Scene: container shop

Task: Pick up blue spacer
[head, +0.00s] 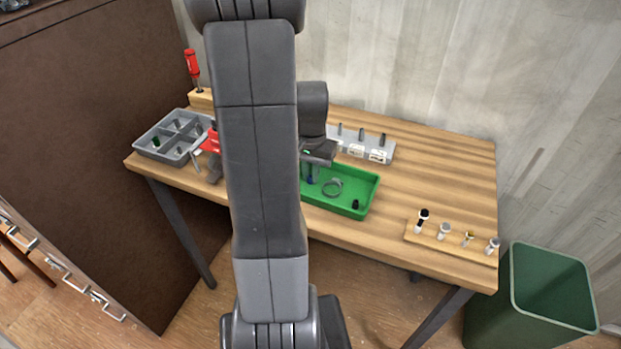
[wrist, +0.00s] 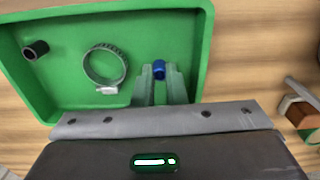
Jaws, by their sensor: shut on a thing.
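The blue spacer (wrist: 159,69) is a small blue cylinder between the tips of my gripper (wrist: 160,75) in the wrist view. My gripper is shut on it, over the right part of the green tray (wrist: 203,40) in that view. In the head view my gripper (head: 311,178) reaches down into the green tray (head: 340,206), and a little blue shows at its tips. I cannot tell whether the spacer touches the tray floor. My arm hides the tray's left end in the head view.
A metal hose clamp (wrist: 104,66) and a black cylinder (wrist: 36,49) lie in the tray. A grey divided bin (head: 172,140) and red tool (head: 208,143) stand left. A rack with pegs (head: 350,150) is behind, and a wooden strip (head: 430,236) at right.

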